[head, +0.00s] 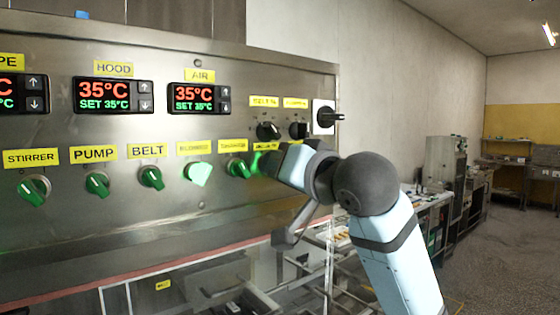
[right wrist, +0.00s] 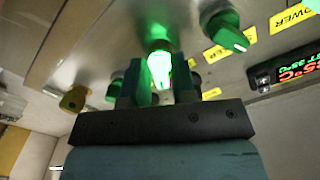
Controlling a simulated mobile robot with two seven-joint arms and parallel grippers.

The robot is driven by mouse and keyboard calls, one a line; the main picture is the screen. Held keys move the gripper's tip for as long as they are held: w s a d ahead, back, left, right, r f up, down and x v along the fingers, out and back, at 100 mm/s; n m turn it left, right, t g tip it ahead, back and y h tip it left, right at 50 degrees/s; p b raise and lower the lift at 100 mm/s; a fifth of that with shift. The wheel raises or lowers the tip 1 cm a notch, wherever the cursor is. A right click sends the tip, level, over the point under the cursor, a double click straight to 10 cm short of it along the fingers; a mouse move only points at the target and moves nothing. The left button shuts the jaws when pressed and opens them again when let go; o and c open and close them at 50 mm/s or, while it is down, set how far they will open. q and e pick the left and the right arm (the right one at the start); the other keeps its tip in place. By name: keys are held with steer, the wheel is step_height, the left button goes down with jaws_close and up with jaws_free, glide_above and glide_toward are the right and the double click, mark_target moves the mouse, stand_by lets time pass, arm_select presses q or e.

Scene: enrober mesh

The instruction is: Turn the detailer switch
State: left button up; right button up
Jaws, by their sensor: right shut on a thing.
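My right gripper (head: 270,165) reaches the control panel from the right, at the right end of the lower row of green switches. It is shut on a green switch there, which glows green between the fingers in the right wrist view (right wrist: 160,66). The fingers (right wrist: 155,85) cover most of that switch in the head view. The yellow label (head: 265,146) above it is partly covered and too blurred to read surely; by its place it may be the detailer switch. My left gripper is not in view.
Close left of the gripper is another green switch (head: 238,168), then the blower switch (head: 198,174) and belt switch (head: 151,178). Dark knobs (head: 268,130) sit just above. A black rotary handle (head: 327,117) sticks out at the panel's right edge. A steel panel (head: 120,225) extends below.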

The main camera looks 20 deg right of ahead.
steer(key=shift+m, duration=0.4)
steer(key=o, duration=0.7)
steer(key=b+v, duration=0.2)
steer(key=v, duration=1.1)
steer(key=shift+s, duration=0.4)
steer(key=shift+d, duration=0.1)
